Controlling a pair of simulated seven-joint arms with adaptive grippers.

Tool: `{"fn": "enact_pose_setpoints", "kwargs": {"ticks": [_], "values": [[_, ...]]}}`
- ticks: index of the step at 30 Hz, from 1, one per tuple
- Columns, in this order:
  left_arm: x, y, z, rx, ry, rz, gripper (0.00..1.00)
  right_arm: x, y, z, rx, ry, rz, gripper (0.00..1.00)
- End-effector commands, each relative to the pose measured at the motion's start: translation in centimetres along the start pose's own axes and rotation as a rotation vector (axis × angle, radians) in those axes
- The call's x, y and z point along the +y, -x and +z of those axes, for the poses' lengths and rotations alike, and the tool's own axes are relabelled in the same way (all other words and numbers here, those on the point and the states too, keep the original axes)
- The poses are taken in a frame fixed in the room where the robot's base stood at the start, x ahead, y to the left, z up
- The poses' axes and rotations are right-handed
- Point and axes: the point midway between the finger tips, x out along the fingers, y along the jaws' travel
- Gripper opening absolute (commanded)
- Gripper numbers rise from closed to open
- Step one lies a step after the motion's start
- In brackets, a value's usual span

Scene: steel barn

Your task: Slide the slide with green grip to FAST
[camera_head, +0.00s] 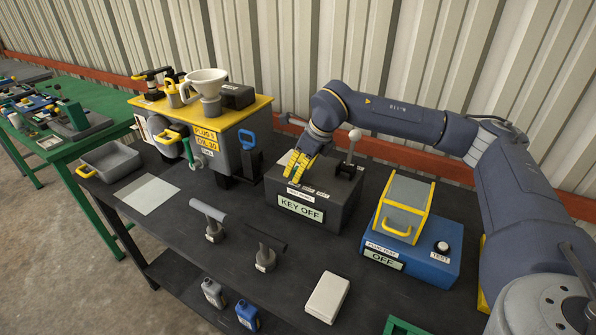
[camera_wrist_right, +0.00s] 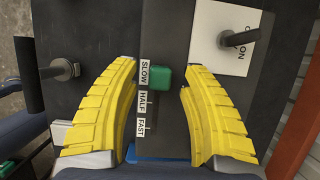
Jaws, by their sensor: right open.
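The slide with the green grip (camera_wrist_right: 165,77) shows in the right wrist view on a dark panel. The grip sits beside the SLOW label (camera_wrist_right: 144,74). The HALF label (camera_wrist_right: 142,101) and the FAST label (camera_wrist_right: 141,127) follow below it in that picture. My right gripper (camera_wrist_right: 158,68) is open, its yellow fingers on either side of the grip with gaps showing. I cannot tell its height above the panel. In the head view my right gripper (camera_head: 296,172) is over the dark grey box (camera_head: 345,208) marked KEY OFF and hides the slide. My left gripper is out of view.
A lever (camera_head: 352,150) stands at the back right of the grey box. A blue test box (camera_head: 440,262) with a yellow-framed lid is to its right. A yellow-topped unit (camera_head: 225,150) is to its left.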

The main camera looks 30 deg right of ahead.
Motion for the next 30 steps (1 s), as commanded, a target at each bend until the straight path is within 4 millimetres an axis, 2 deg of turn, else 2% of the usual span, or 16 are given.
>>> {"fn": "enact_pose_setpoints", "kwargs": {"ticks": [6, 15, 16, 28, 30], "values": [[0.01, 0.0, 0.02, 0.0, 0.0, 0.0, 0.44, 0.0, -1.0, 0.01, 0.0, 0.0, 0.0, 0.45], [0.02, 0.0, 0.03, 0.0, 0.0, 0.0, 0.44, 0.01, -1.11, 0.01, 0.0, 0.0, 0.0, 0.45], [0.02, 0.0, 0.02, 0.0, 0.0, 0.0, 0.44, 0.01, -1.11, 0.01, 0.0, 0.0, 0.0, 0.48], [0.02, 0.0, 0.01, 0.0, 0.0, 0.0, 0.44, 0.01, -1.08, 0.01, 0.0, 0.0, 0.0, 0.01], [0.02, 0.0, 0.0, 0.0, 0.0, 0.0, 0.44, 0.01, -1.08, 0.01, 0.0, 0.0, 0.0, 0.0]]}}
